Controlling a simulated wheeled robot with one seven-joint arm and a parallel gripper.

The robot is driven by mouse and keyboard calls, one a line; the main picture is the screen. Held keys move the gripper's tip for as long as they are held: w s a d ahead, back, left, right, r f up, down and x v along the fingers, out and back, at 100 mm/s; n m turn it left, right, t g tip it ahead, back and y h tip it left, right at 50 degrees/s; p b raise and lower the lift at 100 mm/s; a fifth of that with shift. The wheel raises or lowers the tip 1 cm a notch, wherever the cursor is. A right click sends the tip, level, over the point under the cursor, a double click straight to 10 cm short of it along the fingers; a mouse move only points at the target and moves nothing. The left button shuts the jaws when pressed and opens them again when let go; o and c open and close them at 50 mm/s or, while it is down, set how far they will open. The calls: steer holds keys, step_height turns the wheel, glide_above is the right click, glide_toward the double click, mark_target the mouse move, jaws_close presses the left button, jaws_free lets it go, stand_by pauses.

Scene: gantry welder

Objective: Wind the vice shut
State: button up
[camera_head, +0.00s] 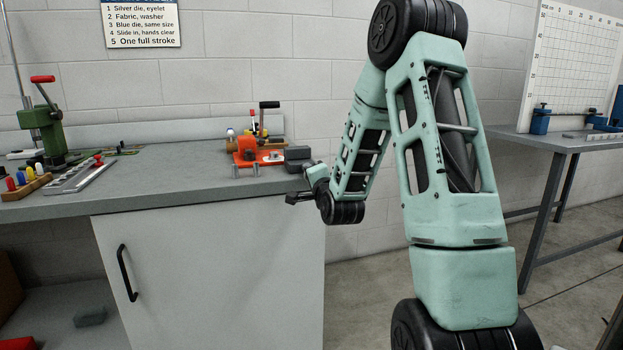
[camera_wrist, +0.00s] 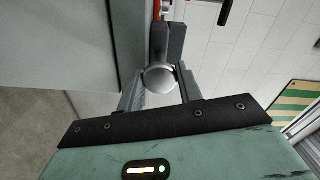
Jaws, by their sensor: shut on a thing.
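What looks like the vice (camera_head: 246,150), orange with a dark grey block (camera_head: 297,154) at its right, sits near the right end of the grey bench. My gripper (camera_head: 297,198) is low at the bench's right front corner, below the block. In the wrist view my gripper (camera_wrist: 160,95) is shut on a silver round-ended part, which looks like the vice handle (camera_wrist: 158,77). Orange and dark grey parts lie just beyond it. The rest of the handle and the jaw gap are hidden.
The grey bench (camera_head: 190,178) stands over a white cabinet with a black door handle (camera_head: 127,272). A green press (camera_head: 52,130) and a rack of coloured pegs (camera_head: 22,183) stand at left. Another table (camera_head: 560,142) with blue tools is at right; floor between is clear.

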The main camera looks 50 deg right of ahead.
steer(key=shift+m, duration=0.3)
steer(key=o, duration=1)
